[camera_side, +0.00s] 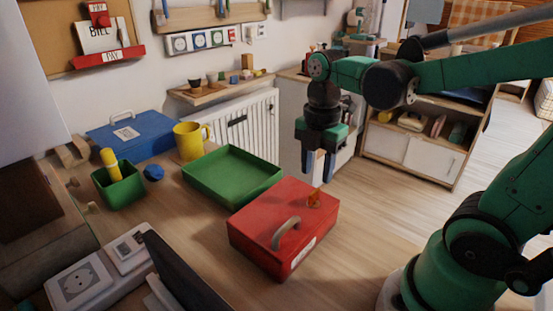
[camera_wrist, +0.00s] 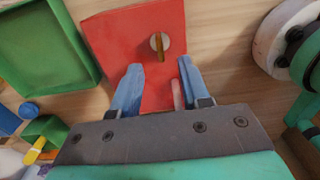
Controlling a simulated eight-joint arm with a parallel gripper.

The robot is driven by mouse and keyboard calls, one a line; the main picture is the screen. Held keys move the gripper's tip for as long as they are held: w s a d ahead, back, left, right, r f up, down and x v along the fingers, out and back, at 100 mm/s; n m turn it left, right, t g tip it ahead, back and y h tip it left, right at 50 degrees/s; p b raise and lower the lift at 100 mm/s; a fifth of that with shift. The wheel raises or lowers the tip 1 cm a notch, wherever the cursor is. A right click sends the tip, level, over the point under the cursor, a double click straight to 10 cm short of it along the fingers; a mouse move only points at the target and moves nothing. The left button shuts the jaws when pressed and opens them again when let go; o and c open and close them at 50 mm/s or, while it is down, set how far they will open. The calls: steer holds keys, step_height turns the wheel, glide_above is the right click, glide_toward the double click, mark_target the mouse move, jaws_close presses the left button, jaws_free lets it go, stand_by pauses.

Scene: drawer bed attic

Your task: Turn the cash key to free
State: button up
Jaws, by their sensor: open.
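The red cash box (camera_side: 262,218) lies on the wooden table, and its lid also shows in the wrist view (camera_wrist: 115,38). The small orange-yellow key (camera_side: 314,199) stands in its lid. In the wrist view the key (camera_wrist: 160,47) sits in a round pale lock plate, its bow lying roughly along the picture's vertical. My gripper (camera_side: 319,170) is open and empty, above the box's far right part. Its two blue fingers (camera_wrist: 159,68) point toward the key, which appears just beyond the tips and between them, not touched. No lettering around the lock is readable.
A green tray (camera_side: 232,174) lies beside the box, with a yellow mug (camera_side: 188,142), a blue box (camera_side: 132,135) and a green cup (camera_side: 119,187) farther left. The air around the key looks clear.

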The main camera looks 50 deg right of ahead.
mark_target(315, 191)
steer(key=shift+f, duration=2.65)
jaws_close()
